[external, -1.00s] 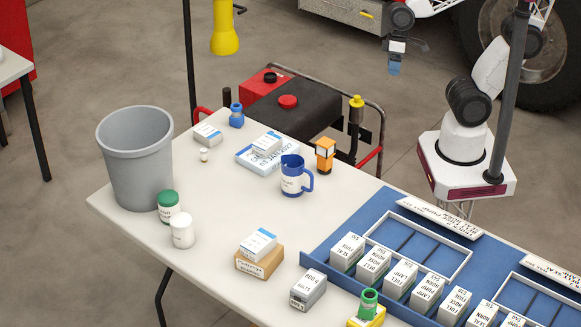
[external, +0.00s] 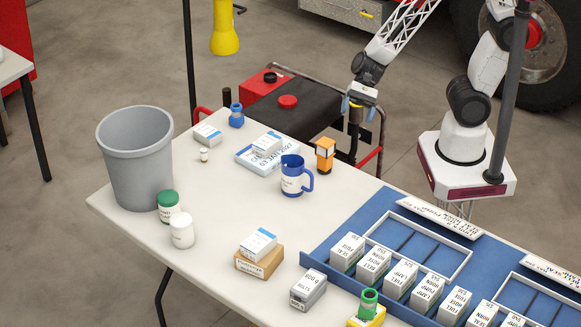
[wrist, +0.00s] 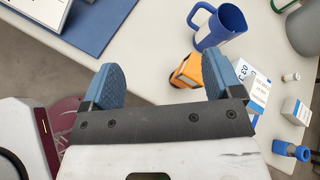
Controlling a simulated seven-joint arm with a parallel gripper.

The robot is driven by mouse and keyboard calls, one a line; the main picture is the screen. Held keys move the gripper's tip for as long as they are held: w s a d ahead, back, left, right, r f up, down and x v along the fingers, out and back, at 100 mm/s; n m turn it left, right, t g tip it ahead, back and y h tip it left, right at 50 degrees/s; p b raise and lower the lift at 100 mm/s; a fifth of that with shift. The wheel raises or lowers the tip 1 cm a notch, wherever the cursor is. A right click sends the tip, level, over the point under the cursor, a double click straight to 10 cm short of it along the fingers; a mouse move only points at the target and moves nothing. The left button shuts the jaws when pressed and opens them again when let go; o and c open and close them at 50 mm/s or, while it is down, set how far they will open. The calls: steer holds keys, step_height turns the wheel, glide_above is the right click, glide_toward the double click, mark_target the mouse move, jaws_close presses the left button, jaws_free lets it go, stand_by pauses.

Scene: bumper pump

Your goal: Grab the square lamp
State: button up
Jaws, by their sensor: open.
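The square lamp looks like the small orange block with a pale square face (external: 325,154), standing upright near the table's back edge, just right of the blue and white mug (external: 293,177). In the wrist view the orange lamp (wrist: 188,70) is partly hidden behind the right finger. My gripper (external: 358,108) is open and empty, above and to the right of the lamp, out past the table's back edge. Its two blue fingers also show in the wrist view (wrist: 165,76), wide apart, with the lamp off toward the right finger.
The mug stands close to the lamp, with its handle toward it. White boxes (external: 267,146) and a blue fitting (external: 236,116) lie to the left. A blue tray (external: 330,242) with several labelled boxes fills the right side. A grey bin (external: 137,150) stands at left.

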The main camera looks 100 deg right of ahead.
mark_target(325, 145)
steer(key=w+d+f+m+t, duration=0.1)
steer(key=w+f+m+t, duration=0.1)
steer(key=f+m, duration=0.2)
steer(key=w+d+f+m+t+h, duration=0.1)
steer(key=w+d+f+m+t, duration=0.1)
steer(key=f+m, duration=0.3)
steer(key=shift+w+d+t+h, duration=0.25)
steer(key=shift+w+t+h, duration=0.05)
steer(key=shift+w, duration=0.5)
steer(key=shift+x, duration=1.25)
steer(key=shift+w+a, duration=0.1)
steer(key=shift+x, duration=2.5)
steer(key=shift+c, duration=0.4)
steer(key=c, duration=1.4)
steer(key=shift+r, duration=0.1)
